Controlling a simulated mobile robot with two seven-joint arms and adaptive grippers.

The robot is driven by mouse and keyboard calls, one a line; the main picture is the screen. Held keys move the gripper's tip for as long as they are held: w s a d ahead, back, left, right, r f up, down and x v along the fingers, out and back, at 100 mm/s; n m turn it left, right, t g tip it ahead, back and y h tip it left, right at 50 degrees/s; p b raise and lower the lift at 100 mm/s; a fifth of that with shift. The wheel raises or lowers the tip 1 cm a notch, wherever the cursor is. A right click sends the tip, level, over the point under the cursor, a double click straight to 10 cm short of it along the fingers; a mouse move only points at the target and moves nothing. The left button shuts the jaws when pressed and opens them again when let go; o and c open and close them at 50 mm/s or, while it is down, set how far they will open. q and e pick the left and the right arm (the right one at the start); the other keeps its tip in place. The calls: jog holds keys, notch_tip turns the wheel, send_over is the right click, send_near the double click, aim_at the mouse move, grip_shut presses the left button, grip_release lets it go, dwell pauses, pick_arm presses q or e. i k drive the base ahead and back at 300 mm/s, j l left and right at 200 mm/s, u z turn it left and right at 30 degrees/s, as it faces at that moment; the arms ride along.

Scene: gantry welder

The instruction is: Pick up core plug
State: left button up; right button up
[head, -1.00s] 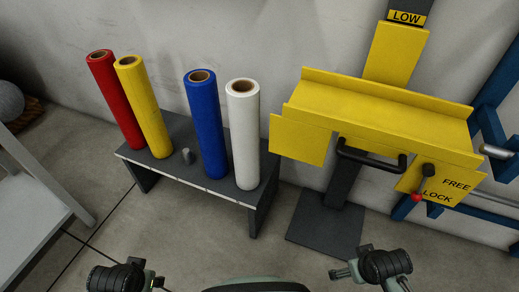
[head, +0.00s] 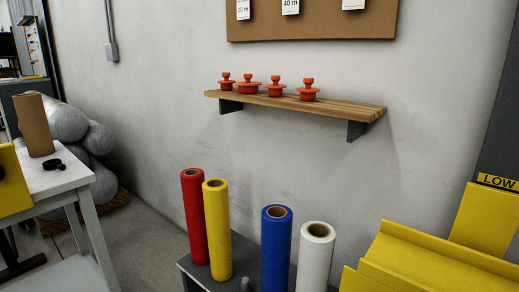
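Several orange plugs with round knobs stand upright in a row on the wall shelf (head: 340,109). The leftmost plug (head: 226,80) is small, and beside it is a wider plug (head: 248,87). To their right are a third plug (head: 276,88) and a fourth, rightmost plug (head: 308,92). They look like the core plugs; no label on them is readable. Neither of my grippers shows in the head view now.
Below the shelf, red (head: 194,220), yellow (head: 217,230), blue (head: 275,250) and white (head: 315,260) rolls stand on a dark bench (head: 243,258). A yellow machine (head: 430,270) is at lower right. A white table (head: 60,179) at left holds a brown roll (head: 35,125) and small black parts (head: 52,164).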

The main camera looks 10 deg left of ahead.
aim_at(226, 85)
jog(key=j+z, duration=0.2)
jog(key=z, duration=0.2)
jog(key=j+z, duration=0.2)
jog(key=z, duration=0.25)
jog(key=k+j+z, duration=0.15)
jog(key=j, duration=0.2)
jog(key=j+z, duration=0.15)
jog(key=j, duration=0.25)
jog(key=k+j+z, duration=0.15)
jog(key=j, duration=0.2)
